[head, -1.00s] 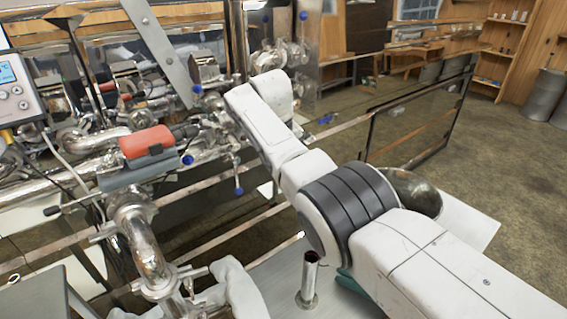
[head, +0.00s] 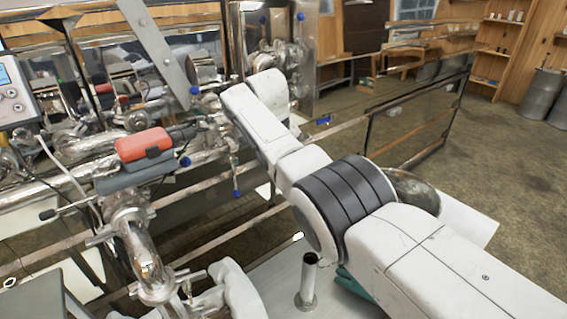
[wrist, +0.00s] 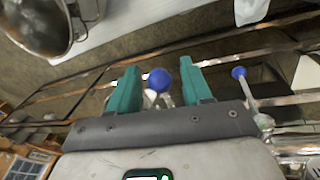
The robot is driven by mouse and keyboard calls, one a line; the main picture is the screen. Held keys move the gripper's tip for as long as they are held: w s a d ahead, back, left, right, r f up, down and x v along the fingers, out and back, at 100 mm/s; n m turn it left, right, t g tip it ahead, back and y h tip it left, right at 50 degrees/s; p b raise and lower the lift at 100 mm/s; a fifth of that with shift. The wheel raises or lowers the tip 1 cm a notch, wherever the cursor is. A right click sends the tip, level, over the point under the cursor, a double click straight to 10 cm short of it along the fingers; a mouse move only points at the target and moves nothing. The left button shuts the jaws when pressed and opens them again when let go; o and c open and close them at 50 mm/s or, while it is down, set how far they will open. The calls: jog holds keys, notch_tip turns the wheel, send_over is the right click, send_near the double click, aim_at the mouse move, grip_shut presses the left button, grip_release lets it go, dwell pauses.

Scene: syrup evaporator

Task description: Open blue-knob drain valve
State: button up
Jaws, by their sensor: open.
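In the wrist view, my gripper (wrist: 160,84) has two teal fingers spread apart. A round blue knob (wrist: 159,80) shows in the gap between them, seemingly touching neither finger; its depth relative to the tips is hard to tell. A second blue knob (wrist: 238,72) on a metal stem stands to the right of the fingers. In the head view, blue knobs show on the steel piping: one hangs low (head: 237,193), one sits by the red-topped part (head: 186,161), and one is further right (head: 324,119). My gripper is hidden behind my arm there.
Shiny steel pipes (head: 131,240) and a red-topped grey unit (head: 144,144) crowd the left. A metal rail frame (head: 420,118) runs behind my arm. A short upright steel tube (head: 308,285) stands at the front. Open floor (head: 505,170) lies to the right.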

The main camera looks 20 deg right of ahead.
notch_tip(320, 180, up, 11)
jog(key=a+b, duration=0.1)
jog(key=a, duration=0.1)
jog(key=shift+s+f, duration=0.2)
jog(key=shift+s, duration=0.05)
dwell(0.6)
